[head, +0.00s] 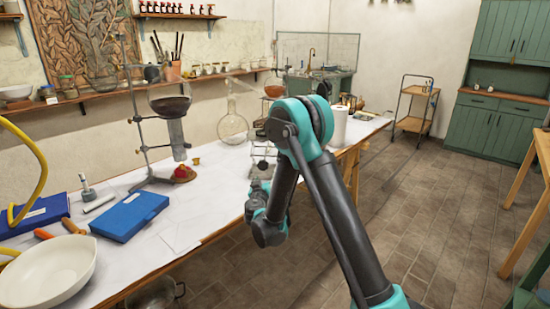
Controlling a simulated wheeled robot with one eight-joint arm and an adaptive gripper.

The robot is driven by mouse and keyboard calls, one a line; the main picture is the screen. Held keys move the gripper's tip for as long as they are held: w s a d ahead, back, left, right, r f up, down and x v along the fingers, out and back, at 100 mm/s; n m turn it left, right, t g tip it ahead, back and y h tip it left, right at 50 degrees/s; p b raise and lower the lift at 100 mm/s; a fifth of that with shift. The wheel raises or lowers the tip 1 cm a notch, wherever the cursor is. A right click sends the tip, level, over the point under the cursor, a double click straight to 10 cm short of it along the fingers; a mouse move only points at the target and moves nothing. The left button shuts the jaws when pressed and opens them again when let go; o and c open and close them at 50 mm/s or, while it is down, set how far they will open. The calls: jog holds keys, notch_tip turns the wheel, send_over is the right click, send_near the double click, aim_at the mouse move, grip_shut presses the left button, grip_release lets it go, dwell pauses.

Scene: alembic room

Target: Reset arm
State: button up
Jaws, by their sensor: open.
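My arm rises from the lower right, bends at a teal elbow and comes down to a wrist beside the table's right edge.
The tiled floor (420,215) to the right is clear.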

jog(key=s+d+r+m+g+h, duration=0.1)
jog(key=s+d+g+h, duration=0.1)
jog(key=d, duration=0.6)
jog(key=s+d+r+m+g+h, duration=0.1)
jog(key=s+d+r+m+g, duration=0.1)
jog(key=d, duration=0.6)
jog(key=s+d+m+g+h, duration=0.1)
jog(key=s+d+g, duration=0.3)
jog(key=s+d, duration=0.6)
jog(key=s+d+f+g+y, duration=0.1)
jog(key=s+f, duration=0.1)
jog(key=s, duration=0.6)
jog(key=s+d+f+g+y, duration=0.2)
jog(key=s+f, duration=0.1)
jog(key=s, duration=0.6)
jog(key=s+d+f+g+y, duration=0.1)
jog(key=s+f+g, duration=0.1)
jog(key=s, duration=0.6)
jog(key=shift+s+d+f+y, duration=0.3)
jog(key=shift+s, duration=0.1)
